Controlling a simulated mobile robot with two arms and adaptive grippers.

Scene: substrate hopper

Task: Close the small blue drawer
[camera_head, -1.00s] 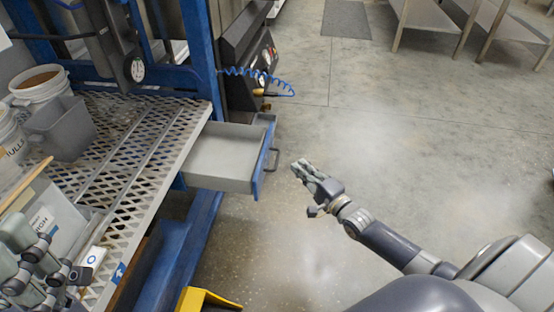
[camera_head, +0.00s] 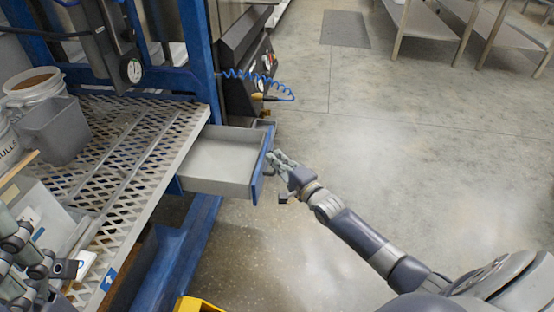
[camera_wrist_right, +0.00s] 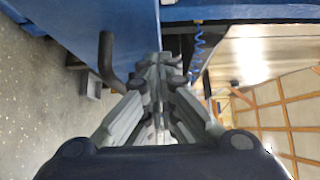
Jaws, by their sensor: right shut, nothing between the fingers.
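The small blue drawer (camera_head: 262,165) stands pulled out from the blue frame. Its grey tray (camera_head: 218,162) is empty, and its blue front faces right. My right gripper (camera_head: 277,160) is shut and empty, with its fingertips close to the drawer front at the handle. In the right wrist view the gripper (camera_wrist_right: 160,70) points at the blue front (camera_wrist_right: 120,25), with the dark handle (camera_wrist_right: 106,60) just left of the fingers. I cannot tell whether the fingers touch the front. My left gripper (camera_head: 35,265) is at the lower left, partly cut off; its jaw state is unclear.
A perforated metal shelf (camera_head: 140,160) lies left of the drawer, with a grey bin (camera_head: 55,130) and a white bucket (camera_head: 35,88) on it. A coiled blue hose (camera_head: 262,75) hangs behind the drawer. A yellow object (camera_head: 197,305) is at the bottom edge.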

